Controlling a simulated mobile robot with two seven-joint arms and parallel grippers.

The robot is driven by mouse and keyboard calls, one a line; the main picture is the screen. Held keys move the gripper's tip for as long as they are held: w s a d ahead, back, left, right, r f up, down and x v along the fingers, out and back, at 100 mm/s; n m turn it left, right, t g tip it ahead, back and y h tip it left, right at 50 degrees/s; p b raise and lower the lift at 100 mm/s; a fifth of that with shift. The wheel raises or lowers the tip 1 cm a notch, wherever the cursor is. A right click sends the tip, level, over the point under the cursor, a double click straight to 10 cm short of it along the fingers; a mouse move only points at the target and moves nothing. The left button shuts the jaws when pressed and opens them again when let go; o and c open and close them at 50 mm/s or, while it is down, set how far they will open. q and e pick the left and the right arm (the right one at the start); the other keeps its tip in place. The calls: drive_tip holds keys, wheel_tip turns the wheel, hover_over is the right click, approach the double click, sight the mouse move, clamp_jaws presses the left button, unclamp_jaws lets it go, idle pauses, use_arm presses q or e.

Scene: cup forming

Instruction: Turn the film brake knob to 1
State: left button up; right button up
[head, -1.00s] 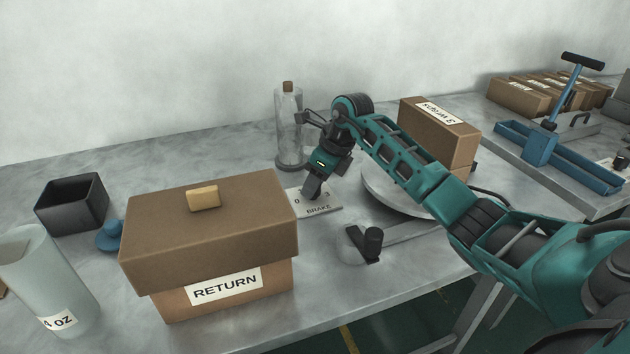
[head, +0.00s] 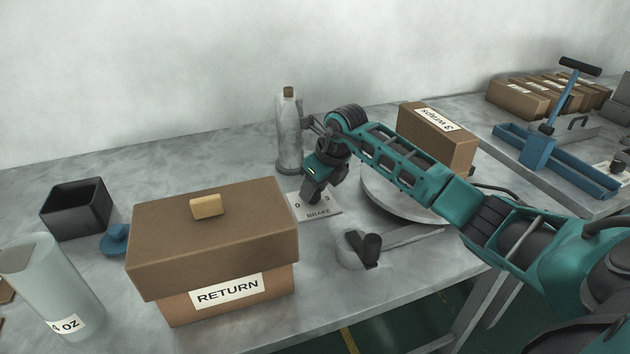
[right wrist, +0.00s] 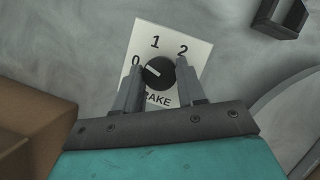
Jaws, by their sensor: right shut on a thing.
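The film brake plate (head: 325,208) is a pale label reading "BRAKE", flat on the table near the turntable. In the right wrist view the plate (right wrist: 200,50) shows 0, 1 and 2. Its black round knob (right wrist: 158,72) has a white pointer line aimed up and left, at about 0. My right gripper (right wrist: 158,82) has one finger on each side of the knob and is shut on it. In the head view the right gripper (head: 311,196) hides the knob and part of the scale. My left gripper is not in view.
A brown RETURN box (head: 228,291) stands left of the plate. A clear bottle-like cylinder (head: 289,140) stands behind it. The round turntable (head: 385,207) and a dark-handled crank (head: 366,249) are to the right. A brown wraps box (head: 440,140) stands behind my forearm.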

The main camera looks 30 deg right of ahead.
drive_tip(key=m+h+p, duration=0.1)
drive_tip(key=m+h, duration=0.1)
drive_tip(key=m, duration=0.2)
drive_tip(key=shift+a+r+m+p, duration=0.1)
drive_tip(key=shift+m+p, duration=0.2)
drive_tip(key=shift+a+m+h, duration=0.1)
drive_tip(key=shift+m+h, duration=0.5)
drive_tip(key=shift+m, duration=1.3)
drive_tip(key=o, duration=1)
drive_tip(key=shift+o, duration=0.2)
drive_tip(key=p+v, duration=0.1)
drive_tip(key=v, duration=1.1)
drive_tip(key=shift+a+r, duration=0.2)
drive_tip(key=shift+r, duration=0.25)
drive_tip(key=shift+g, duration=0.3)
